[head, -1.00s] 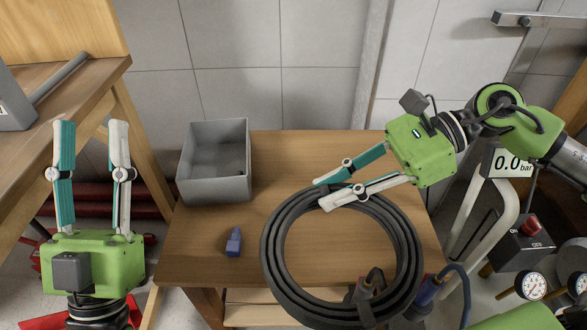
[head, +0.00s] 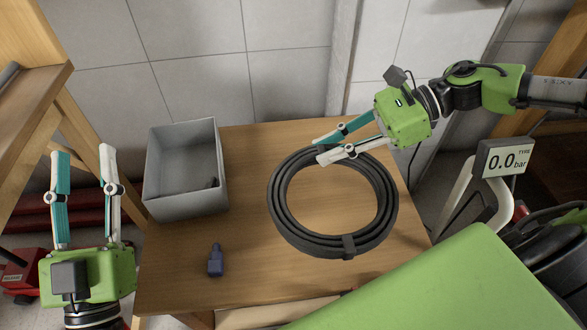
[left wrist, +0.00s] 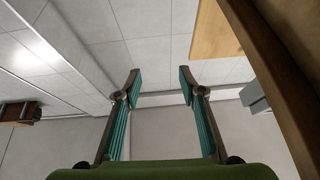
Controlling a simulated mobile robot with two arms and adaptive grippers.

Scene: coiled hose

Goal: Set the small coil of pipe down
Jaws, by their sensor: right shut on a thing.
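The small coil of pipe (head: 387,205) is a black ring of several turns with a dark strap at its front. In the head view it lies flat over the right part of the wooden table (head: 245,240); I cannot tell whether its underside touches the top. My right gripper (head: 320,150) is shut on the coil's far side, its fingers reaching in from the right and hiding a bit of the ring. My left gripper (head: 84,153) is open and empty, left of the table with fingers upward. Its spread fingers also show in the left wrist view (left wrist: 157,85).
A grey open bin (head: 185,205) stands at the table's back left with a small dark thing inside. A small blue bottle-like object (head: 216,261) is at the front left. A pressure display (head: 504,158) stands right of the table. Bare tabletop lies between bin and coil.

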